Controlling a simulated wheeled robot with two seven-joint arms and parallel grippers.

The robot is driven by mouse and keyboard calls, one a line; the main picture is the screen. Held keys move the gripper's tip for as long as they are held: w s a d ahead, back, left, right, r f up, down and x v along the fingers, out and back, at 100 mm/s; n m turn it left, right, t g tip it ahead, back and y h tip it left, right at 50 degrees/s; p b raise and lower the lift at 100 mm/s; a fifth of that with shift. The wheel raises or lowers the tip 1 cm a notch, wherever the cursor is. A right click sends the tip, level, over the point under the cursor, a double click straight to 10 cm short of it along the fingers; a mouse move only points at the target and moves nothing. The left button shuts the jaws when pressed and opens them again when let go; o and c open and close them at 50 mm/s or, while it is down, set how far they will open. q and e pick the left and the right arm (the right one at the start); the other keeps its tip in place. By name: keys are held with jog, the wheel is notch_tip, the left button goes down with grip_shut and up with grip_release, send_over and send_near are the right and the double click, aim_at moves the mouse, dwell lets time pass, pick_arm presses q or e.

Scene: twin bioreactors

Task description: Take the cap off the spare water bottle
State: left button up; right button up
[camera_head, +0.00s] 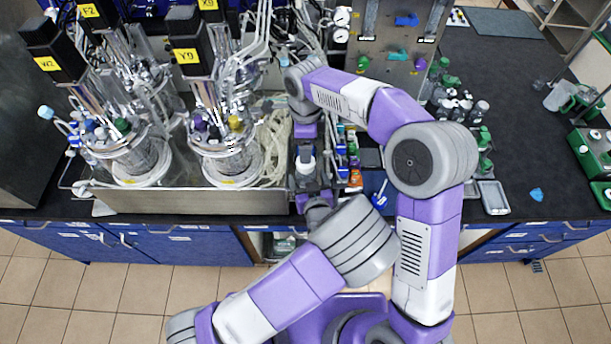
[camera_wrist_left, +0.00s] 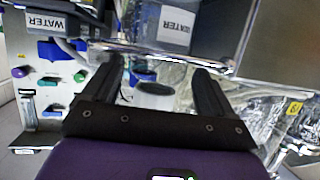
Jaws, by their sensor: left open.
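A small white bottle-like thing (camera_head: 306,163), which looks like the spare water bottle, stands upright in the narrow gap right of the bioreactor tray. My left gripper (camera_head: 306,178) reaches to it from the near side. In the left wrist view my left gripper (camera_wrist_left: 160,80) is open, and a pale round piece with a grey end (camera_wrist_left: 154,93) shows between its fingers. I cannot tell whether they touch it. My right arm bends over from the far side. Its wrist (camera_head: 306,129) is just beyond the bottle, and its fingertips are not clear.
Twin bioreactors stand in a metal tray (camera_head: 190,201) close on the left. Coiled tubing (camera_head: 275,145) lies beside the gap. Small tubes and bottles crowd its right side. A container labelled WATER (camera_wrist_left: 175,20) shows beyond the left fingers. The bench top (camera_head: 540,140) farther right has free room.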

pick_arm(q)
jog(key=shift+x, duration=1.3)
pick_arm(e)
jog(key=shift+a, duration=0.1)
pick_arm(q)
jog(key=shift+f, duration=0.1)
grip_shut()
jog(key=shift+s, duration=0.15)
pick_arm(e)
jog(key=n, duration=0.8)
jog(key=shift+f+n, duration=0.1)
jog(key=shift+n, duration=0.3)
pick_arm(q)
jog(key=shift+f, duration=0.1)
pick_arm(e)
jog(key=shift+w+f, duration=0.1)
jog(key=shift+f, duration=3.85)
jog(key=shift+c, duration=0.4)
